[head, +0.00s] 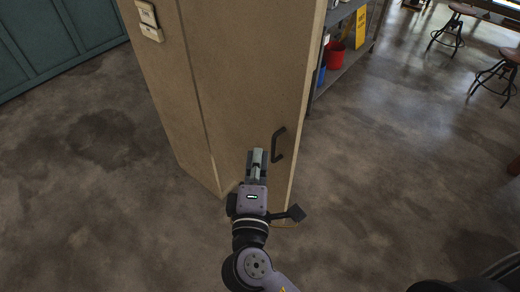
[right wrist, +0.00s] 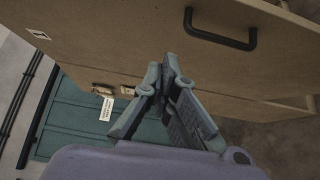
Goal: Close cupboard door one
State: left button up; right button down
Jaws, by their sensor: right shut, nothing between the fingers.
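The tan cupboard door (head: 250,60) fills the middle of the head view, with a dark bar handle (head: 278,145) near its right edge. A lighter edge runs down its right side. I cannot tell surely how far it stands open. In the right wrist view the door (right wrist: 130,35) crosses the top, with its handle (right wrist: 222,38) at the upper right. My right gripper (head: 256,158) is shut and empty, left of the handle in the head view, close before the door. Whether it touches is unclear. My left gripper is out of view.
A grey shelf with a red bucket (head: 335,55) and a yellow sign (head: 360,28) stands behind the cupboard at the right. Stools (head: 450,30) are at the far right. Green panels (head: 55,40) are at the far left. The concrete floor (head: 400,170) is largely clear.

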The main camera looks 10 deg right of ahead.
jog(key=p, duration=0.3)
send_near(273, 112)
jog(key=w+a, duration=0.2)
jog(key=w, duration=0.1)
jog(key=shift+w+d+r+p, duration=0.1)
jog(key=shift+w+d+p, duration=0.25)
jog(key=shift+d, duration=0.5)
jog(key=shift+w+d+p, duration=0.35)
jog(key=shift+d, duration=0.55)
